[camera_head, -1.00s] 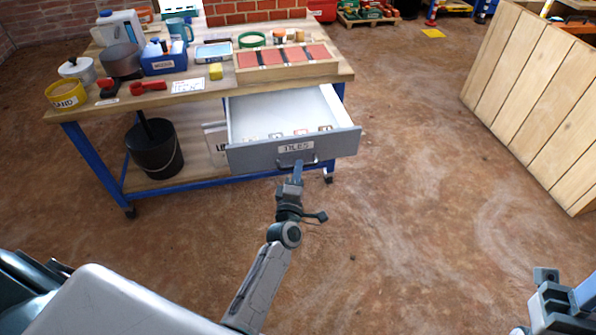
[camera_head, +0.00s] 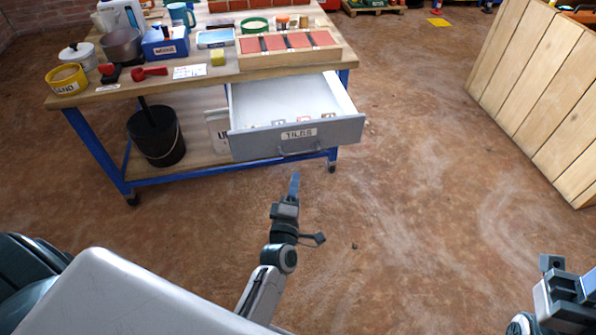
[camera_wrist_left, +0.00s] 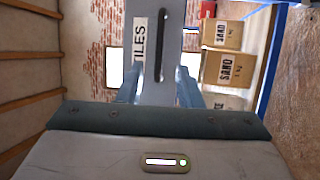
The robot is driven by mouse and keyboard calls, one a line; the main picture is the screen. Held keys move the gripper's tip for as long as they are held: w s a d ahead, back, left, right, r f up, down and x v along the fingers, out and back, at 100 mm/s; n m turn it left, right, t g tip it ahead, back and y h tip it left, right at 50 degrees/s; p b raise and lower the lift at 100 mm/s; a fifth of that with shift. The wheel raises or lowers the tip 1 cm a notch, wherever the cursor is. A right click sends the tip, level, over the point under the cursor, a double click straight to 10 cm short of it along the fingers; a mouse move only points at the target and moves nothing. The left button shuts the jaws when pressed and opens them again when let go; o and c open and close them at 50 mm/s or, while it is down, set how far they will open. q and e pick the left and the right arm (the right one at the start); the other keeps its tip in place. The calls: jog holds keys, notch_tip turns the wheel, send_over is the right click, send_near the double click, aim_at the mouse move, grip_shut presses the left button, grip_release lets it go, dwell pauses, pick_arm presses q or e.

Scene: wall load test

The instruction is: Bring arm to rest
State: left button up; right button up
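My left gripper (camera_head: 294,185) is in front of the open drawer (camera_head: 345,131), clear of its handle (camera_head: 298,152). In the left wrist view its two fingers (camera_wrist_left: 160,88) stand apart with nothing held between them. The grey drawer front (camera_wrist_left: 172,18) with the TILES label (camera_wrist_left: 139,40) lies ahead of them, and the handle (camera_wrist_left: 161,45) lines up with the gap. My right gripper (camera_head: 565,285) is at the lower right edge of the head view, partly cut off; its finger opening cannot be made out.
The workbench (camera_head: 130,98) carries a yellow sand tub (camera_head: 67,85), a blue box (camera_head: 165,49) and a tray of red tiles (camera_head: 290,58). A black bucket (camera_head: 155,138) stands on its lower shelf. A wooden crate wall (camera_head: 540,85) is at right. The floor between is clear.

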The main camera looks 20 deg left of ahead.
pick_arm(q)
jog(key=shift+v, duration=1)
